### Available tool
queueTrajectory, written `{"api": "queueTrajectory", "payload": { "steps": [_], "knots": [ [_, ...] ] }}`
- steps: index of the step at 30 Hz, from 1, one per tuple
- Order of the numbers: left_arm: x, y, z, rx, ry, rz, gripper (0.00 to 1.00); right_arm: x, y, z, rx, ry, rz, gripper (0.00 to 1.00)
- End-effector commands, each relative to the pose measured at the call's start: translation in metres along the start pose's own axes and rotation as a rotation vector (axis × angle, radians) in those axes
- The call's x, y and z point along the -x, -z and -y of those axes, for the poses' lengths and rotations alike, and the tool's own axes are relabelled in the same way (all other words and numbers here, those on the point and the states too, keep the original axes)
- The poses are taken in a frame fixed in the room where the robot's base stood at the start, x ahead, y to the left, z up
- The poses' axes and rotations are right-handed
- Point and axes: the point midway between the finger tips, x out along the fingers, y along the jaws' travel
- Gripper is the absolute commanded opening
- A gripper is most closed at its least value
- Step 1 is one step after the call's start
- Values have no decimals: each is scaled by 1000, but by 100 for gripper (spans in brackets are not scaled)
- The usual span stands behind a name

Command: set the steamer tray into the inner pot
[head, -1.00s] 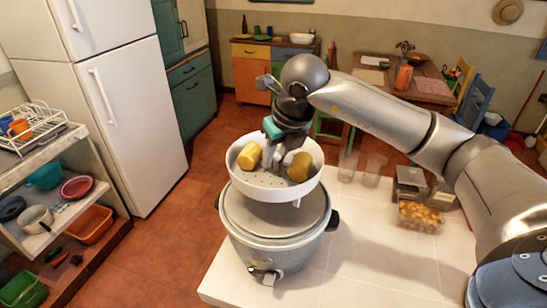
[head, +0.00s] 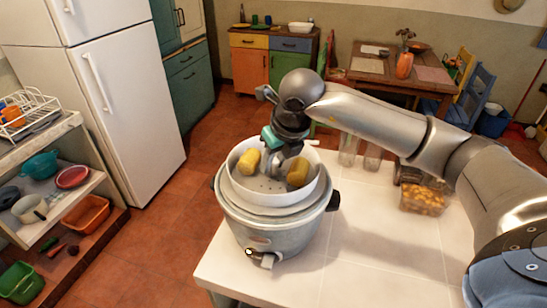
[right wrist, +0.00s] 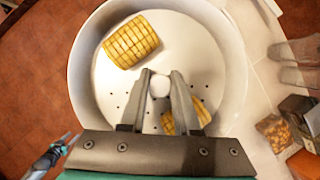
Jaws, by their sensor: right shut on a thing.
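The white steamer tray (head: 233,186) holds two yellow corn pieces, one left (head: 249,161) and one right (head: 297,172). My right gripper (right wrist: 159,82) is shut on the pale knob at the middle of the tray's perforated floor. The tray sits level in the top of the grey rice cooker (head: 285,238), its upper wall above the cooker's rim. The inner pot is hidden under the tray, so I cannot tell how its bottom rests. What looks like my left gripper (right wrist: 62,143) shows small at the lower left of the right wrist view, its jaw state unclear.
The cooker stands on a white tiled counter (head: 375,265), near its left edge. Clear glasses (head: 371,157) and a container of orange-brown pieces (head: 424,197) stand to the right. The counter's front right is clear. A shelf (head: 70,205) stands at the left.

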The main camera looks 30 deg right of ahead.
Motion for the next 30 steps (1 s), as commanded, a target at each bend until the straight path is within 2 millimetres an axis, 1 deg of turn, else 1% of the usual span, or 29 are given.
{"api": "queueTrajectory", "payload": {
  "steps": [1,6,18,24,30],
  "knots": [
    [-4,0,0,0,0,-1,50,-6,2,0,0,0,1,0],
    [-17,0,0,0,0,-2,50,-19,8,0,0,0,1,0],
    [-45,-2,0,0,0,-3,50,-47,19,0,0,-1,1,0],
    [-52,-3,0,0,0,-3,50,-54,22,0,0,-1,1,0],
    [-53,-3,-1,0,0,-4,50,-56,23,0,0,-1,1,0]
  ]
}}
